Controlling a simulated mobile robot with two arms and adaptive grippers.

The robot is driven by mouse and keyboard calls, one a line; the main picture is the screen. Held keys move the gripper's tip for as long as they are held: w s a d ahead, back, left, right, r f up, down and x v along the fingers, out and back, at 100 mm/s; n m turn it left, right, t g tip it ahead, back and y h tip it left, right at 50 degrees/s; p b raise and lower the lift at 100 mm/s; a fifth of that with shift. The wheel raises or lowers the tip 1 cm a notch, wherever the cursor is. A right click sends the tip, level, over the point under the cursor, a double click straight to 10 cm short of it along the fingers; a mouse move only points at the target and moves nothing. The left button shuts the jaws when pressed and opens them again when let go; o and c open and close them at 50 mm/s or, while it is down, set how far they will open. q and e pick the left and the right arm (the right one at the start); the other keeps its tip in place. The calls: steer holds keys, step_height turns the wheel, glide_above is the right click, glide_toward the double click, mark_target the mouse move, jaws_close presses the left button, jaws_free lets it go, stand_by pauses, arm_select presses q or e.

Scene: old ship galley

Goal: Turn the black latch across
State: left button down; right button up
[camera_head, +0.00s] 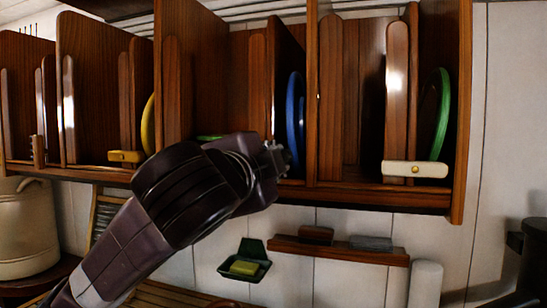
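No black latch can be made out. The lower front of the middle rack compartment is partly covered by my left arm. My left gripper (277,158) is at that compartment's lower edge, just in front of a blue plate (294,110) standing on edge. Its fingers are small and dark, and their opening cannot be made out. A cream latch (415,169) lies across the right compartment, in front of a green plate (436,112). A yellow latch (125,156) lies level at the left, near a yellow plate (148,125). My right gripper is not in view.
The wooden plate rack (390,194) spans the wall. Below it are a small shelf (340,250) with two blocks, a dark dish (232,268) with a yellow sponge (243,267), and a white roll (425,284). A cream crock (22,228) stands at left.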

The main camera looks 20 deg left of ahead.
arm_select(q)
steer(key=shift+d+f+m, duration=0.1)
steer(key=shift+f+m, duration=0.1)
steer(key=shift+m, duration=0.75)
steer(key=shift+f+m, duration=0.2)
steer(key=shift+m, duration=0.75)
steer(key=shift+f, duration=0.1)
steer(key=c, duration=1.8)
jaws_free()
steer(key=shift+s, duration=0.1)
steer(key=s, duration=1.2)
steer(key=shift+a, duration=0.2)
